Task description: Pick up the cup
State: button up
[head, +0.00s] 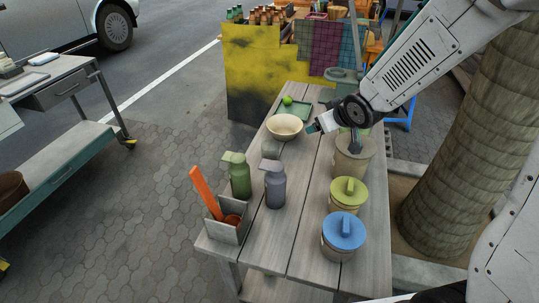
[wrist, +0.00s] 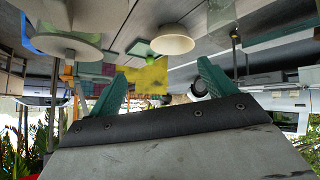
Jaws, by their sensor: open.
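A small grey cup-like vessel (head: 270,148) stands on the wooden table, just in front of the cream bowl (head: 283,127); I cannot tell for sure that it is the cup. My gripper (head: 313,128) is above the table, right of the bowl and apart from the vessel. In the wrist view the two green fingers (wrist: 160,80) are spread with nothing between them. That view looks upside down, with the table top at the upper edge and the bowl (wrist: 170,40) beyond the fingers.
A green bottle (head: 240,178) and a grey bottle (head: 275,188) stand near the table's left side. A grey box (head: 228,230) holds an orange object. Tan pots with green (head: 348,190) and blue (head: 343,230) lids stand at right. A green tray (head: 296,110) lies behind the bowl.

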jog(key=w+a+f+n+y, duration=0.2)
jog(key=w+a+f+y, duration=0.1)
jog(key=a+f, duration=0.3)
jog(key=n+t+y, duration=0.1)
jog(key=y, duration=0.3)
send_near(264, 145)
jog(key=shift+w+a+f, duration=0.2)
jog(key=shift+a+f, duration=0.25)
jog(key=shift+a, duration=0.15)
jog(key=x, duration=0.7)
jog(key=shift+w, duration=0.45)
jog(key=shift+d, duration=0.1)
jog(key=c, duration=1.1)
